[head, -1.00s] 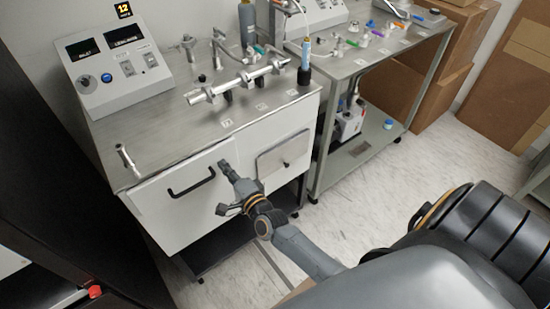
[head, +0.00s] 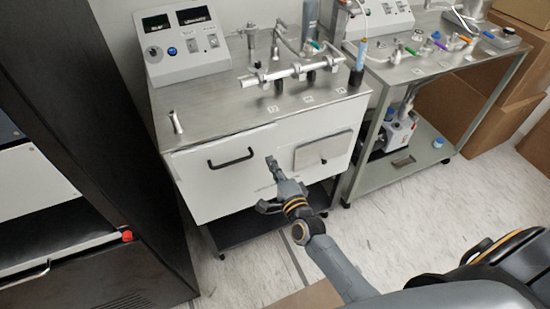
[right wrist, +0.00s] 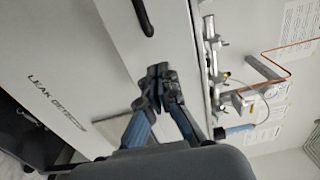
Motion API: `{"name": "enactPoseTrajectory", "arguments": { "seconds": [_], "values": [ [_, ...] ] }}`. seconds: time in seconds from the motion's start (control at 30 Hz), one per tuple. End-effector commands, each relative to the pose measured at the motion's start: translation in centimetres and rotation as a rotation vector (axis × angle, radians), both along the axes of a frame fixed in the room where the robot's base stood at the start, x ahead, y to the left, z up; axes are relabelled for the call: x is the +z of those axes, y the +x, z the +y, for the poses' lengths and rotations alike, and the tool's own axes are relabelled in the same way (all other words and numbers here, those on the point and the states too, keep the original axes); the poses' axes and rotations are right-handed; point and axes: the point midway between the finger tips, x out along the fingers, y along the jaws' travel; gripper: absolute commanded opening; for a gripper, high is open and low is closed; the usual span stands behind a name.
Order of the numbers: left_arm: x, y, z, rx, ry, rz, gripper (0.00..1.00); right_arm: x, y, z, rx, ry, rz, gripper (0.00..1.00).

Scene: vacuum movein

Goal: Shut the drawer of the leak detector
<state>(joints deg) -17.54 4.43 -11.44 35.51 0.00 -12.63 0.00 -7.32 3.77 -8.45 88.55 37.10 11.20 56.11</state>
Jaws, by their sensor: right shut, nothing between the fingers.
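The leak detector (head: 222,90) is a white cabinet with a steel top and a sloped display panel. Its white drawer front (head: 207,187), with a black bar handle (head: 231,158), is at the left of its front face. The drawer looks nearly flush, perhaps slightly proud; the exact gap is not clear. My right gripper (head: 270,161) is shut and empty, in front of the drawer's right part, right of the handle. In the right wrist view its fingertips (right wrist: 159,70) meet near the white front, below the handle (right wrist: 143,18); contact cannot be told. My left gripper is out of view.
A grey hinged-looking panel (head: 323,151) sits right of the drawer. A dark cabinet (head: 100,110) stands close on the left. A steel bench (head: 455,66) with fittings and cardboard boxes (head: 533,80) are to the right. The floor (head: 420,210) in front is mostly open.

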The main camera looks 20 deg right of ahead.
Motion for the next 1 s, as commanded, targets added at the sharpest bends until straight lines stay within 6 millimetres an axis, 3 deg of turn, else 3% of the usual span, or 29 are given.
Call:
{"name": "enactPoseTrajectory", "arguments": {
  "seconds": [0.17, 0.4, 0.53, 0.8, 0.87, 0.93, 1.0],
  "values": [
    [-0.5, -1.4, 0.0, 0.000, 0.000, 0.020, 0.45, -0.3, -3.0, -0.1, 0.000, -0.001, 0.003, 0.00],
    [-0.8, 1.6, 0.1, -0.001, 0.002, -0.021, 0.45, -0.4, -7.1, -0.3, 0.001, -0.001, 0.005, 0.00],
    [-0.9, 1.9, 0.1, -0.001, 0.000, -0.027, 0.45, -0.3, -8.3, -0.3, 0.001, -0.001, 0.003, 0.00],
    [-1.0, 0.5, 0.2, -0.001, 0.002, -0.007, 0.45, -0.3, -8.8, -0.3, 0.001, -0.003, 0.005, 0.00],
    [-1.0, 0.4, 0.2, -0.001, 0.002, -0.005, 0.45, -1.0, -8.8, -0.3, 0.005, -0.021, 0.019, 0.00],
    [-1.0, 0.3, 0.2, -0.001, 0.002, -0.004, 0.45, -3.0, -9.1, 0.0, 0.017, -0.073, 0.060, 0.00],
    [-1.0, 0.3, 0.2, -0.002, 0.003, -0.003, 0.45, -6.4, -9.7, 0.3, 0.043, -0.164, 0.129, 0.00]
  ]
}}
